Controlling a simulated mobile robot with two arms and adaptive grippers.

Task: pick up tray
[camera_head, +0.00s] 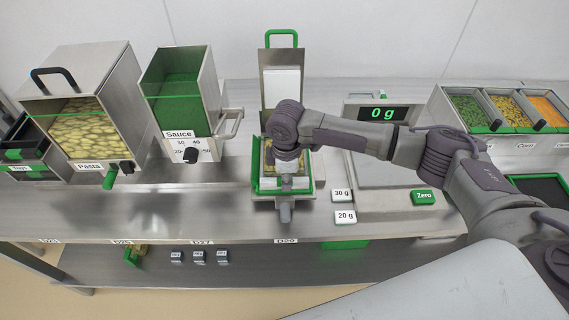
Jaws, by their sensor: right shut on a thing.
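The tray sealer (257,187) stands in the middle of the counter. Its lid, with a green handle, is raised at the back. A tray with yellowish contents (303,160) sits in its green-edged frame, mostly hidden by my right arm. My right gripper (287,180) reaches down from above into the sealer, shut on the tray. The fingertips and the tray's rim are too small and covered to see well. My left gripper is not in view.
A pasta dispenser (107,93) and a sauce dispenser (180,95) stand at left. A scale with a display reading 0 g (382,114) is right of the sealer. Ingredient bins (497,130) stand at far right. The counter front left of the sealer (170,215) is clear.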

